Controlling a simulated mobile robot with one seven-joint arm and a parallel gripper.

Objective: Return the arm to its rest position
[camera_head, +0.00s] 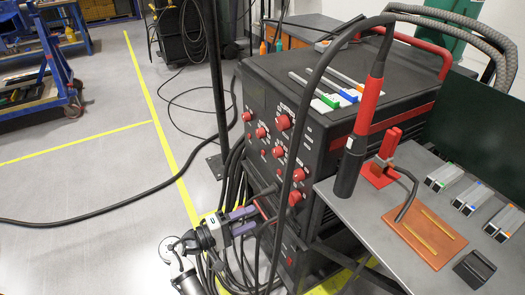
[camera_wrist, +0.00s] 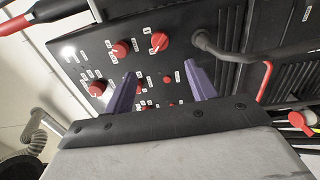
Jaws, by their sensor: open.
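My gripper (camera_head: 254,219) is in front of the lower control panel of a black machine (camera_head: 340,140), with its two purple fingers pointing at the panel. In the wrist view, the gripper (camera_wrist: 158,70) is open with its fingers apart, and only the panel shows between them. No object is held. Red knobs (camera_wrist: 160,42) are on the panel ahead of the fingers. I cannot tell from these views whether a fingertip touches the panel or a knob.
Black cables hang close around my arm below the panel. A grey worktable (camera_head: 360,209) at the right holds a copper-coloured plate (camera_head: 425,238), a red stand (camera_head: 383,165) and several clamps. A red-and-black torch (camera_head: 362,125) hangs by the table. Open floor (camera_head: 90,170) lies to the left.

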